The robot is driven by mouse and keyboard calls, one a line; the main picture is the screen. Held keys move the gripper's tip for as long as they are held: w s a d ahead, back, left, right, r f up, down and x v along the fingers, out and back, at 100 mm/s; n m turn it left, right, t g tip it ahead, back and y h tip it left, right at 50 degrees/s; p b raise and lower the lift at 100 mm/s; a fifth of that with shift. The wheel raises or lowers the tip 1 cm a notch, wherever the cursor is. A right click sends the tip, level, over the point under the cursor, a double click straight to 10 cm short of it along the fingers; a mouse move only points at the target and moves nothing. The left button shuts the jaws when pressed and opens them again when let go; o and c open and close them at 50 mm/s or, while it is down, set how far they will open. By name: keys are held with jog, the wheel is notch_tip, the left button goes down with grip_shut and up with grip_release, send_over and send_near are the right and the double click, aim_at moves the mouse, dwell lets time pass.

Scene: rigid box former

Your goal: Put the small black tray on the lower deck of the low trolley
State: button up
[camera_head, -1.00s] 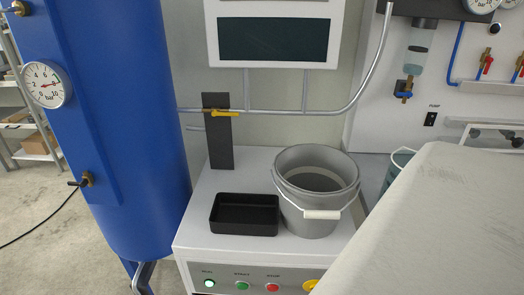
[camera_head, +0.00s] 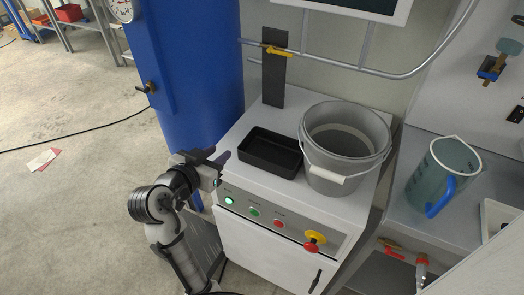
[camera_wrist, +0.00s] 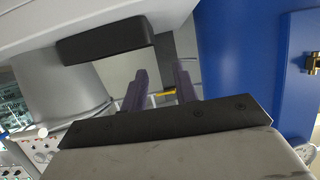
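The small black tray (camera_head: 271,153) lies flat and looks empty on top of the white control cabinet (camera_head: 240,184), left of a grey bucket. My gripper (camera_head: 217,158) is just left of the tray, near the cabinet's front left corner, apart from the tray. In the wrist view its two fingers (camera_wrist: 160,90) stand apart with nothing between them, so it is open. The tray (camera_wrist: 105,42) also shows there, beyond the fingers and to the left. I cannot make out the low trolley in any view.
The grey bucket (camera_head: 342,150) stands close to the tray's right. A dark upright plate (camera_head: 273,75) and pipe with a yellow valve are behind. The blue tank (camera_head: 190,70) is at the left. A jug (camera_head: 440,175) stands at right. Floor at left is mostly clear.

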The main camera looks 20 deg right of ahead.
jog(key=p, duration=0.1)
send_near(247, 138)
jog(key=w+d, duration=0.1)
jog(key=w+d+f, duration=0.1)
jog(key=shift+w+d+g, duration=0.3)
jog(key=shift+w, duration=0.05)
jog(key=shift+p+x, duration=0.85)
jog(key=shift+x, duration=2.2)
grip_shut()
